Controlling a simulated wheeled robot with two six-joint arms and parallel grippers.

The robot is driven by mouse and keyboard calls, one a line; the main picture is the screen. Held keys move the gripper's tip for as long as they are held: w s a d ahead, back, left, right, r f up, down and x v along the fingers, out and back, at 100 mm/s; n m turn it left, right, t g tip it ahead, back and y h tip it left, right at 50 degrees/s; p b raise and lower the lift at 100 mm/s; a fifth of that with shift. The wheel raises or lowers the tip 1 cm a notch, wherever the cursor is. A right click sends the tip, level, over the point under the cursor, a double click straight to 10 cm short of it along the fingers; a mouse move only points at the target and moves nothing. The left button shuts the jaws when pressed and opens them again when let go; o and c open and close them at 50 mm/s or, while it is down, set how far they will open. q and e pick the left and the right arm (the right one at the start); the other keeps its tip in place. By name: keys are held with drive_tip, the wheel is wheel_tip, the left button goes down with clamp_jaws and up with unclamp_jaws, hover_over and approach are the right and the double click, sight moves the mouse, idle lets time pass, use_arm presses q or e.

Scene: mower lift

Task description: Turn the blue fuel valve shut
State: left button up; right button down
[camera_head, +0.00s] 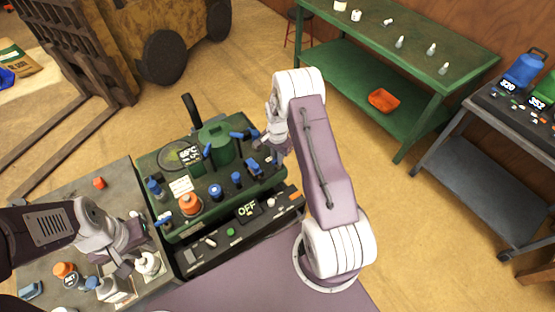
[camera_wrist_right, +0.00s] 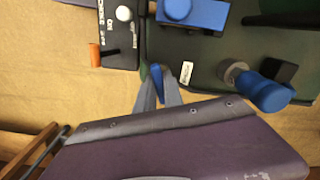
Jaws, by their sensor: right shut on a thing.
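The green machine (camera_head: 225,192) stands in the middle of the head view, with several blue knobs and levers on top. My right gripper (camera_head: 260,142) is at its right edge. In the right wrist view, my right gripper (camera_wrist_right: 158,86) is shut on a narrow blue lever, the blue fuel valve (camera_wrist_right: 157,74), at the machine's edge; the fingers hide part of it. My left gripper (camera_head: 122,264) is over the grey bench at lower left, close to small bottles; its jaw opening is unclear.
The grey bench (camera_head: 75,200) holds an orange-capped bottle (camera_head: 65,270) and a white bottle (camera_head: 147,264). A green workbench (camera_head: 350,62) stands at the back, a dark cart (camera_head: 480,130) at right, a yellow forklift (camera_head: 120,50) at back left. Open floor lies right of my right arm.

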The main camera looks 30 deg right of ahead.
drive_tip(key=shift+s+m+b, duration=0.1)
drive_tip(key=shift+m+b, duration=0.3)
drive_tip(key=shift+m, duration=1.8)
drive_tip(key=c, duration=1.5)
unclamp_jaws()
drive_tip(key=shift+a, duration=0.1)
drive_tip(key=shift+o, duration=0.2)
drive_tip(key=shift+r, duration=0.35)
wheel_tip(320, 180, up, 8)
drive_tip(key=shift+r+b, duration=0.2)
drive_tip(key=shift+b, duration=0.65)
